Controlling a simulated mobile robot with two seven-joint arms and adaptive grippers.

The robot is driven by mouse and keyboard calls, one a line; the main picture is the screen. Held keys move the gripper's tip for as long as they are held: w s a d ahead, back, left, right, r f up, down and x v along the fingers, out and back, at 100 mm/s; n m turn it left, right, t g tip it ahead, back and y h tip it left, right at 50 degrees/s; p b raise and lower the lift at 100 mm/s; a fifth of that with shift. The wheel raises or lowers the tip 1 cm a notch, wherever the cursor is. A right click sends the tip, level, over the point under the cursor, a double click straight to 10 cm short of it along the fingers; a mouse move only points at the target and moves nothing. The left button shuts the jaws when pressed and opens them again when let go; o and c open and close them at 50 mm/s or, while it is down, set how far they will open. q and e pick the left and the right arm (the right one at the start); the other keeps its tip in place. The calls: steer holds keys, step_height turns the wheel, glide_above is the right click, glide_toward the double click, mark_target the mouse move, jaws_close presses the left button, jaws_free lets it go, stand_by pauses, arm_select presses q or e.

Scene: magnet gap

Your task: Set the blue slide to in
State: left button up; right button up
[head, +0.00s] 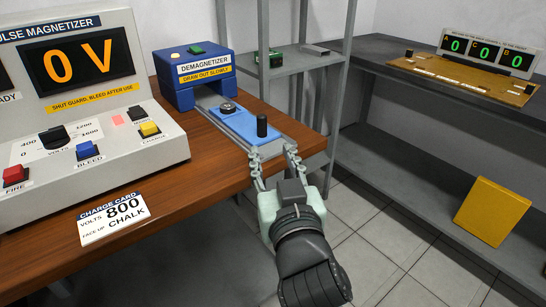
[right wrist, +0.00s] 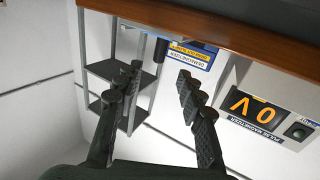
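The blue slide (head: 240,120) lies on a grey rail in front of the blue demagnetizer (head: 192,80), drawn out from its opening. A round metal piece (head: 228,107) sits on the slide, and a black upright post (head: 262,126) stands at its near end. My right gripper (head: 273,152) is open, its fingers spread just on the near side of the post, apart from it as far as I can tell. In the right wrist view, the picture is upside down; the open fingers (right wrist: 158,76) show with the black post (right wrist: 160,50) between them, farther off. My left gripper is not in view.
The pulse magnetizer (head: 90,90) with its buttons stands left on the wooden table (head: 190,190). A charge card (head: 108,217) lies at the front. Grey shelves (head: 310,60) stand behind. A yellow box (head: 492,211) is on the right-hand lower shelf.

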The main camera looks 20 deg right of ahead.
mark_target(280, 144)
steer(key=shift+c, duration=0.2)
